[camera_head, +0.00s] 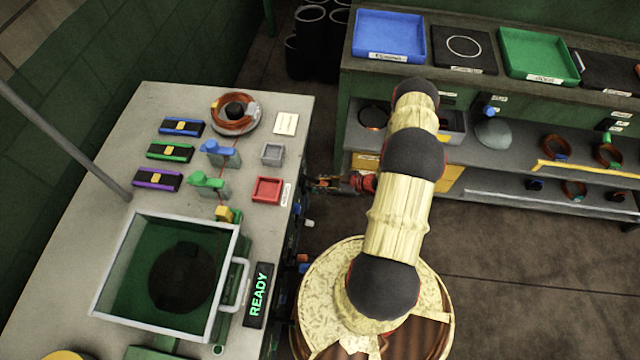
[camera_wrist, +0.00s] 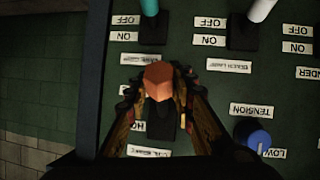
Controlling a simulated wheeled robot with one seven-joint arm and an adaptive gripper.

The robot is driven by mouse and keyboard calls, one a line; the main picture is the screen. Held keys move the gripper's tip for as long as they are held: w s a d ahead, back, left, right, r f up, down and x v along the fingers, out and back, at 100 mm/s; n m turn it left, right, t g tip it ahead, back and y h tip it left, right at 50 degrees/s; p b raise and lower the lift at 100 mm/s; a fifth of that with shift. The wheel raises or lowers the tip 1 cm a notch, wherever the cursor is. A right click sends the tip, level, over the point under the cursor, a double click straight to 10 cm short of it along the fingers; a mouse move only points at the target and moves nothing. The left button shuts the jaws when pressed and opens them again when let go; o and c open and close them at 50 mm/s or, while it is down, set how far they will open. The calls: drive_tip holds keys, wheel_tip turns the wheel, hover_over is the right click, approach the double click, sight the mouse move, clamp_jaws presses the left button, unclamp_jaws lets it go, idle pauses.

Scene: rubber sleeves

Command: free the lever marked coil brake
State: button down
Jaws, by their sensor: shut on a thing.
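In the wrist view an orange lever handle (camera_wrist: 158,80) stands between my gripper's fingers (camera_wrist: 160,88), which are shut on it. Its dark base sits on a green panel (camera_wrist: 205,100). A partly hidden label starting "HO" (camera_wrist: 138,126) is beside the base, with another label (camera_wrist: 149,152) below it, upside down and too blurred to read surely. In the head view my gripper (camera_head: 325,184) is at the right side of the grey bench (camera_head: 120,130); the lever cannot be made out there.
A teal-handled switch (camera_wrist: 150,10) and a white-handled switch (camera_wrist: 260,10), each with OFF and ON labels, stand above the lever in the wrist view. A blue knob (camera_wrist: 258,143) marked TENSION is at right. In the head view a shelf unit (camera_head: 480,80) stands beyond my arm.

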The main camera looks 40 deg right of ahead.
drive_tip(key=shift+w+d+r, duration=0.1)
drive_tip(key=shift+w+d, duration=0.05)
drive_tip(key=c, duration=1.9)
unclamp_jaws()
drive_tip(key=o, duration=0.4)
drive_tip(key=shift+s, duration=0.2)
drive_tip(key=v, duration=1.1)
drive_tip(key=shift+s+r, duration=0.2)
drive_tip(key=shift+s, duration=0.05)
